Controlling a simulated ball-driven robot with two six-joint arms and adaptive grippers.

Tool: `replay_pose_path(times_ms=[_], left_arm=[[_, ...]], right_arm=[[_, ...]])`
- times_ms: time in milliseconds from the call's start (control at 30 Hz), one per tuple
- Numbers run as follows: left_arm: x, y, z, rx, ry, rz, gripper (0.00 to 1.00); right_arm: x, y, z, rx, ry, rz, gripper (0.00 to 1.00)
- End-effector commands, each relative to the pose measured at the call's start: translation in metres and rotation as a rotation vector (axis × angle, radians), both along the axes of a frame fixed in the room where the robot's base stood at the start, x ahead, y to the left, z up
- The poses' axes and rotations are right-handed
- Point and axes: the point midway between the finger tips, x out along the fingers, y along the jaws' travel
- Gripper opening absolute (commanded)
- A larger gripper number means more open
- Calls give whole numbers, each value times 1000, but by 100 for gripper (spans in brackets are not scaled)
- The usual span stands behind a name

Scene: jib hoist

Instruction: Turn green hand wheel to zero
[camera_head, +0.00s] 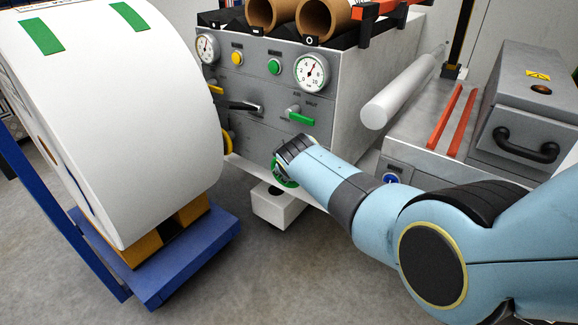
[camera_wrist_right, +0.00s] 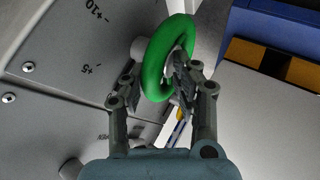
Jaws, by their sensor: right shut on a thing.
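The green hand wheel (camera_head: 279,178) is low on the front of the grey machine panel, mostly hidden behind my right arm in the head view. In the right wrist view the wheel (camera_wrist_right: 168,50) is a thick green ring seen at a slant. My right gripper (camera_wrist_right: 158,88) is shut on its rim, one finger on each side. Dark scale marks, "+5" and "+10" (camera_wrist_right: 97,14), show on the panel beside the wheel. I see no pointer, so I cannot tell the wheel's setting. My left gripper is not in view.
A large white roll (camera_head: 120,120) on a blue cart (camera_head: 160,268) stands close on the left. The panel has gauges (camera_head: 311,71), buttons, a black lever and a green-handled valve (camera_head: 302,119). A grey unit with a black handle (camera_head: 525,147) is at the right.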

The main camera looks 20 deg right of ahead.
Motion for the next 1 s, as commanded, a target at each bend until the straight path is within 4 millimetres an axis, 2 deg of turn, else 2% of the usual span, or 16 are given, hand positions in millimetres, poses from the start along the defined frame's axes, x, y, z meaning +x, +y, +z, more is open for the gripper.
replay_pose_path(times_ms=[33,167,200,300,333,1000], left_arm=[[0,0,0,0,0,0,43],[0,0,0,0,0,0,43],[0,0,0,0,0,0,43],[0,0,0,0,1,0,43],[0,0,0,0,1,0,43],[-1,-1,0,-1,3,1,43]], right_arm=[[7,-9,9,-17,-18,-1,0],[7,-9,9,-17,-19,0,0],[7,-9,9,-16,-19,-1,30],[7,-8,9,-15,-19,-1,44],[7,-8,9,-15,-18,-1,45],[3,-4,3,-6,-7,-1,45]])
